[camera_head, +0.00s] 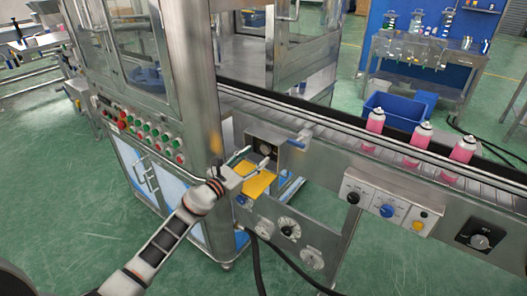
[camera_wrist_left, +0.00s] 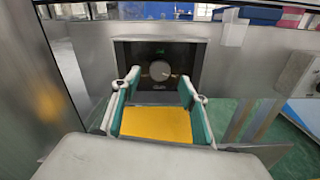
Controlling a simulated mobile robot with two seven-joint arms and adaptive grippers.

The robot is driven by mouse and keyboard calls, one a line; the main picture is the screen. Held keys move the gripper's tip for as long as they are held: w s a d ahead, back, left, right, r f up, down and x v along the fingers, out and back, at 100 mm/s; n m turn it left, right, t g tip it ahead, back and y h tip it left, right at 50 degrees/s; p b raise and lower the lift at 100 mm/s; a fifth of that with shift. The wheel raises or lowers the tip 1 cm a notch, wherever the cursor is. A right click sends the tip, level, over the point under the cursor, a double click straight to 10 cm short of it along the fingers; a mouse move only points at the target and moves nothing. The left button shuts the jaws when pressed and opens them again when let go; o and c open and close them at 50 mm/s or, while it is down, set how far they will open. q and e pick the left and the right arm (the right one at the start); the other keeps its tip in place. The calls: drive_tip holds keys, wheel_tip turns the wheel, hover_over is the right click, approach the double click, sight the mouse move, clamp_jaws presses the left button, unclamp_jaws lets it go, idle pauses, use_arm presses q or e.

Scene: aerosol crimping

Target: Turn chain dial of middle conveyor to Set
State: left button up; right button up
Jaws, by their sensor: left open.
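A round grey dial (camera_head: 265,149) sits in a dark square recess on the steel conveyor side, close ahead of my left gripper. In the left wrist view the dial (camera_wrist_left: 160,70) stands centred just beyond the fingertips, on a black plate (camera_wrist_left: 190,60) with small markings too small to read. My left gripper (camera_head: 252,158) is open, its fingers apart with nothing between them and no contact with the dial visible. In the left wrist view the fingers (camera_wrist_left: 158,90) flank the dial, their green pads facing inward. My right gripper is not in view.
A yellow panel (camera_head: 258,186) lies just below the dial. Further right are a white control box (camera_head: 387,208) with several knobs and another dial (camera_head: 480,241) on a black plate. Pink cans (camera_head: 419,134) stand on the conveyor. A red and green button panel (camera_head: 140,130) is at left.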

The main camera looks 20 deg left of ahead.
sight(264, 149)
use_arm(q)
drive_tip(key=b+x, duration=0.1)
drive_tip(key=x, duration=0.3)
drive_tip(key=shift+f, duration=0.15)
drive_tip(key=shift+w+d, duration=0.2)
drive_tip(key=shift+w, duration=0.3)
drive_tip(key=c, duration=1.1)
